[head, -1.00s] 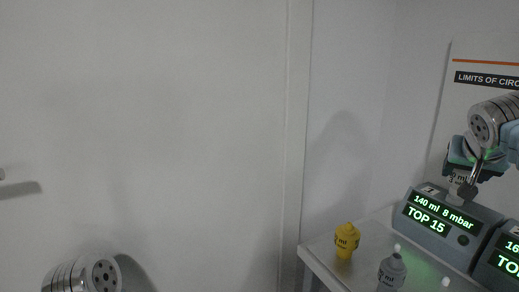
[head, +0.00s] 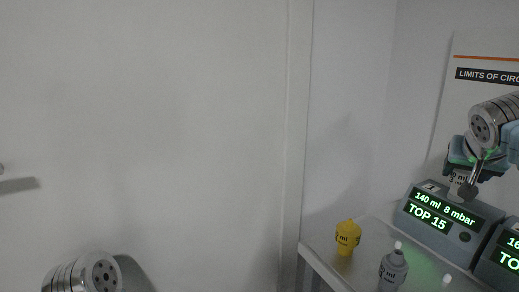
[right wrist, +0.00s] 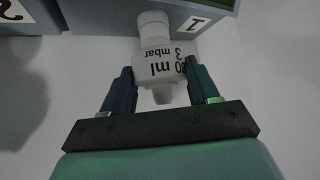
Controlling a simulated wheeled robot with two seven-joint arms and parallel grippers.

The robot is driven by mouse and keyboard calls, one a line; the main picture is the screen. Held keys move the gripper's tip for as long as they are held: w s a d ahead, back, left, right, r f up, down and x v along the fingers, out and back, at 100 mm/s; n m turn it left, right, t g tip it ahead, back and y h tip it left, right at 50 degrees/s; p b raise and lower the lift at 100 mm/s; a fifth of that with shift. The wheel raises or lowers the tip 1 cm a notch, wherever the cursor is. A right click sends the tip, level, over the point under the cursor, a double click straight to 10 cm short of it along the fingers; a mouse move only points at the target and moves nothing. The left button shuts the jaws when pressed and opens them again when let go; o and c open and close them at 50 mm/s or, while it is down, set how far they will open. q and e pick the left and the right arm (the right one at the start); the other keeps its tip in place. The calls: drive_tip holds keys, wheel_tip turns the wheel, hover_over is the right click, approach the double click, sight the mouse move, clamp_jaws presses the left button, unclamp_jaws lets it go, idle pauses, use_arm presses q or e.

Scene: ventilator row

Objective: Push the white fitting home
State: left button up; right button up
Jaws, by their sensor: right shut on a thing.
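The white fitting (right wrist: 158,50), printed with ml and mbar figures, sits between the fingers of my right gripper (right wrist: 157,82) in the right wrist view. The gripper is shut on it. Its narrow neck meets the edge of the grey ventilator marked 1 (right wrist: 187,25); how deep it sits I cannot tell. In the head view my right gripper (head: 464,178) is over the back of the ventilator (head: 437,213), whose screen reads 140 ml 8 mbar, TOP 15. The fitting (head: 457,178) is partly hidden there. My left gripper is out of view.
A second ventilator (head: 503,250) stands close on the right. A yellow bottle-shaped fitting (head: 347,236) and a grey one (head: 393,268) stand on the shelf (head: 375,238) in front. A poster (head: 489,60) hangs on the wall behind. The shelf's left end has free room.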

drive_tip(key=o, duration=1.5)
drive_tip(key=shift+f, duration=0.2)
drive_tip(key=shift+o, duration=0.5)
drive_tip(key=shift+r, duration=0.1)
